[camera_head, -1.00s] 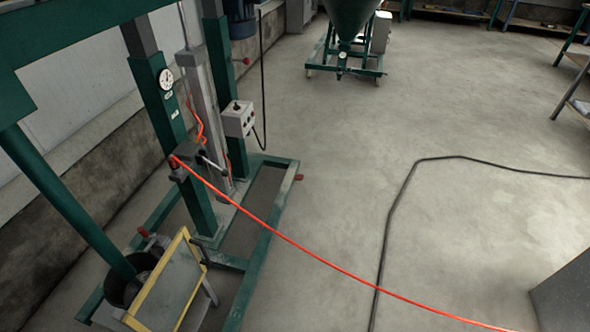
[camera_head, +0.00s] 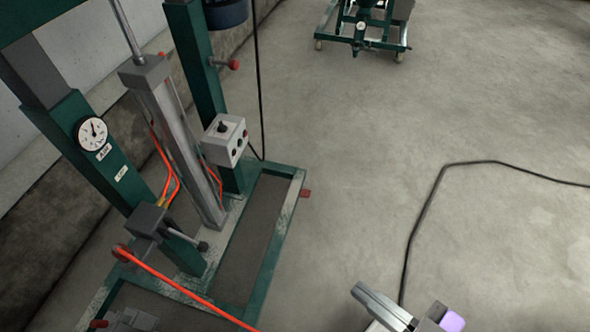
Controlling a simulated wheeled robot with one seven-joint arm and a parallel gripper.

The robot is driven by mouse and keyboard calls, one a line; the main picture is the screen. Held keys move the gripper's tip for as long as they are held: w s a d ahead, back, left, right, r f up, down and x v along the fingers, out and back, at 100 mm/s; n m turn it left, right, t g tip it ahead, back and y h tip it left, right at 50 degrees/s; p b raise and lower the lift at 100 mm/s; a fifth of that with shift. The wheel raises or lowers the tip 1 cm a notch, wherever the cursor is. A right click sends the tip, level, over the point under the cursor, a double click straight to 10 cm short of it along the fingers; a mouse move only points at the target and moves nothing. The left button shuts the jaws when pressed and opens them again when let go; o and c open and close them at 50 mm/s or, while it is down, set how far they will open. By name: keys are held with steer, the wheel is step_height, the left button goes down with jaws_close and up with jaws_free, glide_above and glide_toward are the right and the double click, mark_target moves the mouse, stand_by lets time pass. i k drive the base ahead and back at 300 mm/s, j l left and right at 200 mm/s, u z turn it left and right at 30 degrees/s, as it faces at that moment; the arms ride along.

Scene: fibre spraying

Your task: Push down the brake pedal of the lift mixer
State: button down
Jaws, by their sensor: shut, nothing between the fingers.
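The lift mixer (camera_head: 190,75) stands at the left on a green floor frame (camera_head: 262,275), with green posts, a gauge and a grey control box. A small red pedal (camera_head: 305,193) sticks out from the frame's far right corner, just above the floor. Another red piece (camera_head: 98,324) shows at the bottom left edge. My gripper (camera_head: 356,289) is at the bottom right, shut and empty. It is apart from the mixer, nearer to the camera and right of the red pedal. No contact with the pedal shows.
A red hose (camera_head: 185,290) runs from the mixer's valve block (camera_head: 150,220) to the bottom edge. A black cable (camera_head: 425,210) lies on the floor at the right. A green wheeled frame (camera_head: 362,35) stands at the back.

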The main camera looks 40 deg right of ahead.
mark_target(304, 193)
steer(key=i+l, duration=0.15)
steer(key=l, duration=0.15)
steer(key=i+l+u, duration=0.1)
steer(key=l, duration=0.25)
steer(key=i+l+u, duration=0.1)
steer(key=i+l, duration=0.3)
steer(key=l, duration=0.25)
steer(key=i+l+u, duration=0.1)
steer(key=l, duration=0.25)
steer(key=i+l, duration=0.2)
steer(key=l, duration=0.15)
steer(key=j+u, duration=0.05)
